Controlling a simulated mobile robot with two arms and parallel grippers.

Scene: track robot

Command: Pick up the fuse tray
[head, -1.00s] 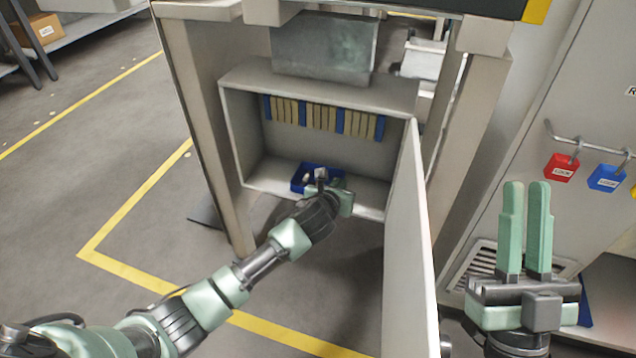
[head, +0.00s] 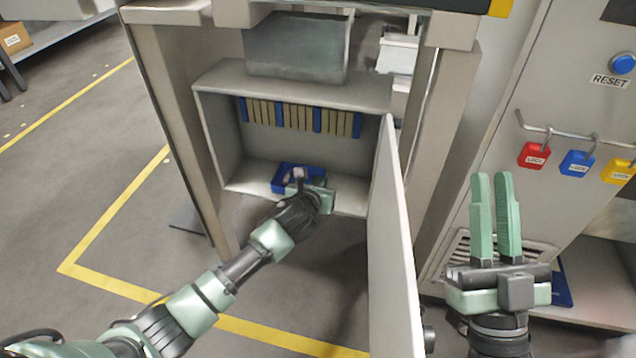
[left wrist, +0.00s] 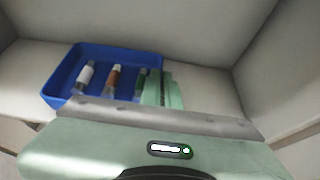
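The fuse tray (head: 281,187) is a shallow blue open box on the floor of the open cabinet, and I cannot tell whether it is slightly raised. In the left wrist view the tray (left wrist: 62,84) holds several fuses, among them a white one (left wrist: 86,76), a brown one (left wrist: 112,80) and a green one (left wrist: 140,84). My left gripper (head: 312,183) is at the tray's right side. In the left wrist view its green fingers (left wrist: 162,88) are close together, one on each side of the right wall. My right gripper (head: 494,180) is empty, pointing up, with a gap between its fingers.
The cabinet (head: 215,130) has a row of tan and blue blocks (head: 300,116) on its back wall. Its open door (head: 393,240) stands between my two grippers. Red (head: 533,155), blue (head: 577,163) and yellow (head: 618,171) locks hang at right.

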